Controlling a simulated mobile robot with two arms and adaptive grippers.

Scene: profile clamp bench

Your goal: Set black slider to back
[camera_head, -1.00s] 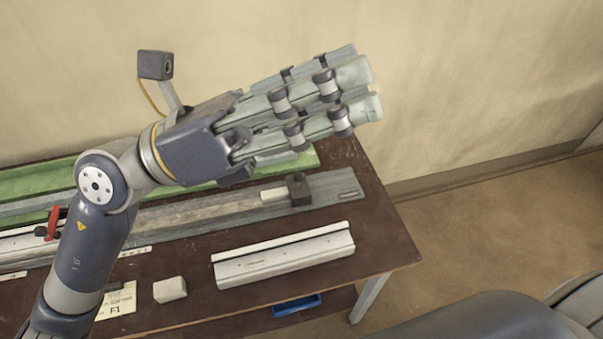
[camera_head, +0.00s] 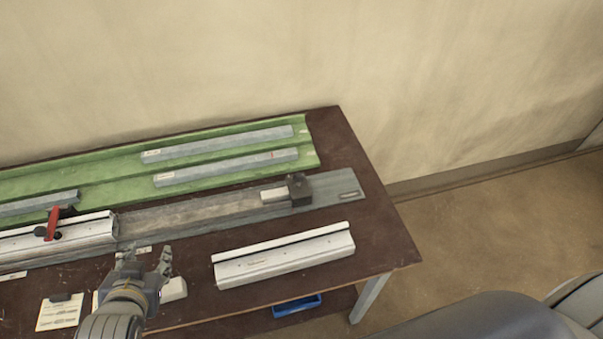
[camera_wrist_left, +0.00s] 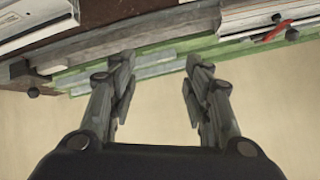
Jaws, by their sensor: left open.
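A dark, near-black block (camera_head: 299,190) sits on the grey rail board (camera_head: 335,186) near its right end, against the end of a pale bar (camera_head: 274,195). It looks like the black slider, but I cannot be sure. A red lever (camera_head: 52,222) with black knobs stands on the white profile (camera_head: 85,235) at the left; the lever also shows in the left wrist view (camera_wrist_left: 276,31). My left gripper (camera_head: 147,262) is open and empty above the front left of the table, apart from the block and the lever. Its spread fingers show in the left wrist view (camera_wrist_left: 160,70).
A green tray (camera_head: 105,172) with several grey bars lies along the back. A white profile (camera_head: 284,258) lies front right. A pale block (camera_head: 173,289) and a card (camera_head: 60,314) are near the left gripper. A blue bin (camera_head: 297,306) sits below the table edge.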

